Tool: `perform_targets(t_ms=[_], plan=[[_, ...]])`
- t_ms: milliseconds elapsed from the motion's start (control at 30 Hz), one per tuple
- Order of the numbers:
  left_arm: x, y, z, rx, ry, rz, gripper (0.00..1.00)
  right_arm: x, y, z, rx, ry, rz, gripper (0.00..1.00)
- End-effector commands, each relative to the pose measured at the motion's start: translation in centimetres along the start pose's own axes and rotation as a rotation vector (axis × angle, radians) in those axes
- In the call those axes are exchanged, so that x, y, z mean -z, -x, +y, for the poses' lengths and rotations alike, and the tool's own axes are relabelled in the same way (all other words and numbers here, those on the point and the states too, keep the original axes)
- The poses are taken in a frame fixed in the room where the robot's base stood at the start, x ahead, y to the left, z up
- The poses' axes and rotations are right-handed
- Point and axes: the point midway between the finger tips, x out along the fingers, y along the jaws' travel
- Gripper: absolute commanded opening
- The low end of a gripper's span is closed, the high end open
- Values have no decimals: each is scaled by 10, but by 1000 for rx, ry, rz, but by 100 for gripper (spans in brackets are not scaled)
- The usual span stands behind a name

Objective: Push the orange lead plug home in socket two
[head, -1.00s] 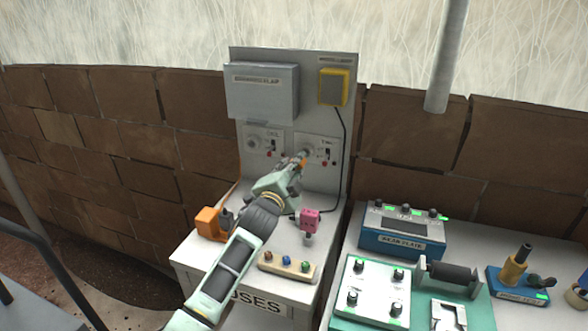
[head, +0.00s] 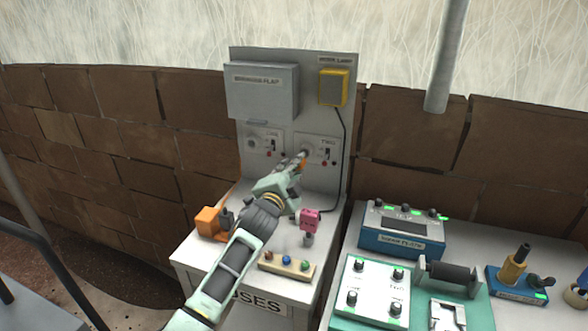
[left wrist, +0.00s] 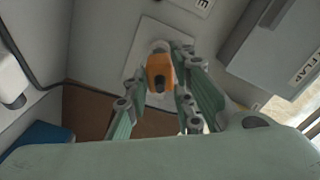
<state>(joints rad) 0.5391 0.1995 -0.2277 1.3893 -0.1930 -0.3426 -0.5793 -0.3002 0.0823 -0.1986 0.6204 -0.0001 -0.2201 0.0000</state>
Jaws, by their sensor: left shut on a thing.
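The orange lead plug (left wrist: 160,72) is between the fingers of my left gripper (left wrist: 158,70) in the left wrist view, in front of a white socket plate (left wrist: 143,53). In the head view only a bit of its orange (head: 304,165) shows beside my left gripper (head: 300,158), which is shut on it at the socket marked two (head: 329,150), on the right of the upright panel. The plug's front and the socket's opening are hidden, so I cannot tell how deep it sits. My right gripper is not in view.
Left of socket two is another socket plate (head: 256,142), under a grey flap box (head: 262,92). A yellow box (head: 333,88) trails a black cable. An orange block (head: 208,221), a pink plug (head: 310,218) and a fuse strip (head: 286,266) are on the bench. Instruments (head: 402,235) stand right.

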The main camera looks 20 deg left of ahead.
Motion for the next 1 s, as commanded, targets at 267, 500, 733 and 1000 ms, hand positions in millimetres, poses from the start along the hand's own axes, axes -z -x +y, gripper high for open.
perform_targets(t_ms=[267, 500, 733, 1000], plan=[[0, -1, 0, 1, 0, 1, 0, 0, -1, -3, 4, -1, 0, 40], [0, -7, 1, 0, 0, 1, 0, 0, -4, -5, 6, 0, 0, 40], [0, -12, 0, 1, 0, 2, 0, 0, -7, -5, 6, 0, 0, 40], [0, -18, 0, 1, 0, 1, 0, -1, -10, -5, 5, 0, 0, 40]])
